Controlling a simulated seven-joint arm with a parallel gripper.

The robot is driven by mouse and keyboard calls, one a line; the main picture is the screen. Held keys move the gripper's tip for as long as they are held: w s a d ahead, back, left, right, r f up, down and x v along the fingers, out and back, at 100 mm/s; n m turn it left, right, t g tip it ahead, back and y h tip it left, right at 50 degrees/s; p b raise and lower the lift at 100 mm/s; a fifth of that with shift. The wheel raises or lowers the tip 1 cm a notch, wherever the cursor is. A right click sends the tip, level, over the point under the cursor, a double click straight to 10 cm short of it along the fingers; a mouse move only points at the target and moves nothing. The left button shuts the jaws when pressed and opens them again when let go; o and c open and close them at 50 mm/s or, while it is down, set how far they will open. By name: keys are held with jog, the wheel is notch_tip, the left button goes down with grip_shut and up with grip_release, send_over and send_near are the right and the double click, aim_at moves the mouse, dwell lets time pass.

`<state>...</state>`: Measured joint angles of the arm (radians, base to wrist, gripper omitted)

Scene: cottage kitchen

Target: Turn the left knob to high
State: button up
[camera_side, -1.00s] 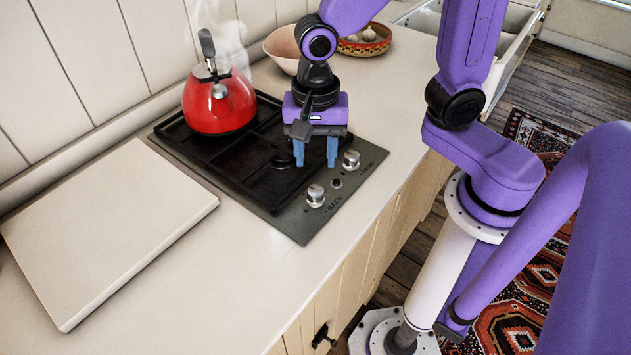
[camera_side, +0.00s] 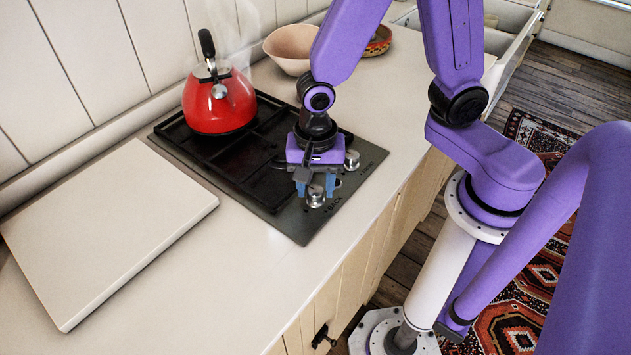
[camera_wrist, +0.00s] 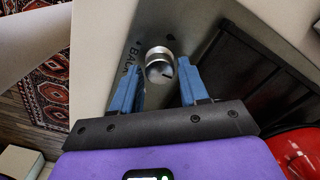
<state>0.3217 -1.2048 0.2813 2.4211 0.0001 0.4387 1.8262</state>
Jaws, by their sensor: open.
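The left knob (camera_side: 316,199) is silver and round, on the front strip of the black stove, beside the lettering BACK. It also shows in the wrist view (camera_wrist: 159,73). My gripper (camera_side: 315,187) is open above it, pointing down. In the wrist view my gripper (camera_wrist: 160,64) has one blue finger on each side of the knob, with gaps to both. I cannot tell how far down the fingertips reach. The other knob (camera_side: 352,160) stands to the right, close to my gripper. The left knob's pointer setting is too small to read.
A steaming red kettle (camera_side: 218,105) stands on the black stove grate (camera_side: 240,165). A pale board (camera_side: 105,235) lies on the counter at left. A pink bowl (camera_side: 290,48) and a patterned bowl (camera_side: 378,42) are at the back. The counter in front of the stove is clear.

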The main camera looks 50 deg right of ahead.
jog(key=c, duration=0.8)
jog(key=shift+o, duration=0.2)
jog(key=shift+n, duration=0.4)
jog(key=n, duration=0.8)
jog(key=shift+w+a, duration=0.1)
jog(key=n, duration=0.4)
jog(key=shift+n, duration=0.4)
jog(key=shift+a+n, duration=0.1)
jog(key=shift+n, duration=1.9)
